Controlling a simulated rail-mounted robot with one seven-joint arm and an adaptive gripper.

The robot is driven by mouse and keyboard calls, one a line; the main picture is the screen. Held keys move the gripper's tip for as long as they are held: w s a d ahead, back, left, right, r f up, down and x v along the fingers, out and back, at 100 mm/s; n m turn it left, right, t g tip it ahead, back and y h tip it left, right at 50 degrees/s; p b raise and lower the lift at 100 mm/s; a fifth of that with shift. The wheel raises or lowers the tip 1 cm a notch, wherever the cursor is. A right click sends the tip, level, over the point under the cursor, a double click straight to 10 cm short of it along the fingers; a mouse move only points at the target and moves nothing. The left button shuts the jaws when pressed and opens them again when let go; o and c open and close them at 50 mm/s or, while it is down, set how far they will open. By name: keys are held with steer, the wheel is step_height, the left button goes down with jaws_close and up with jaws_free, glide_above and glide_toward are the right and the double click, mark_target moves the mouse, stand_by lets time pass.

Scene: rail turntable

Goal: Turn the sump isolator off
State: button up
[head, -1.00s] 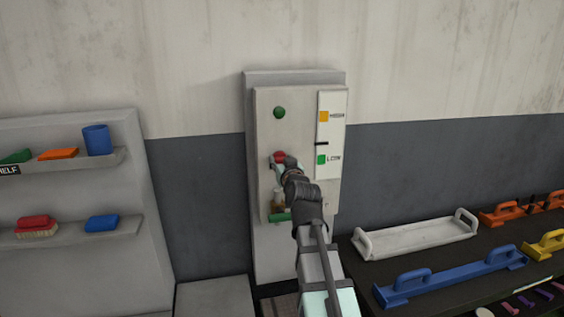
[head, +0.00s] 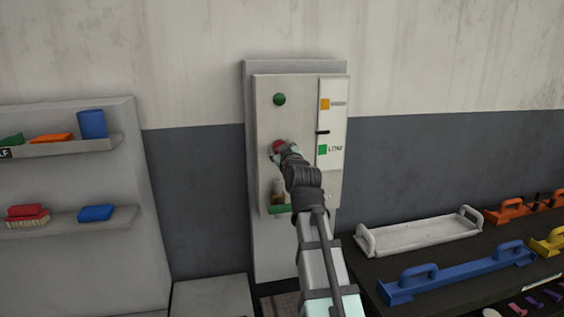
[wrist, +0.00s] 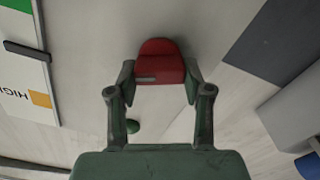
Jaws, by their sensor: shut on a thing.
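A red knob (head: 278,146) sits on the front of a pale wall panel (head: 262,125), below a round green button or lamp (head: 279,99). In the wrist view the red knob (wrist: 160,57) shows between my two fingers, with a short grey mark on its near face. My gripper (wrist: 160,82) is shut on this knob, one finger on each side. In the head view my gripper (head: 279,153) partly covers the knob. I cannot read a label naming the sump isolator.
A white gauge strip (head: 332,122) has an orange upper mark, a green LOW mark and a black pointer between them. A small amber item (head: 278,188) and green ledge (head: 280,210) are below the knob. Shelves (head: 75,223) stand left; a dark bench (head: 440,265) with trays stands right.

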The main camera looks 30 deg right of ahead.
steer(key=n+b, duration=0.5)
steer(key=n, duration=0.1)
steer(key=shift+w+a+f+b, duration=0.1)
steer(key=shift+f+b, duration=0.05)
steer(key=shift+b, duration=0.25)
steer(key=n+b, duration=0.2)
steer(key=n, duration=0.2)
steer(key=shift+n+b, duration=0.85)
steer(key=shift+n, duration=0.65)
steer(key=o, duration=1.2)
steer(key=shift+c, duration=0.2)
steer(key=v, duration=1.2)
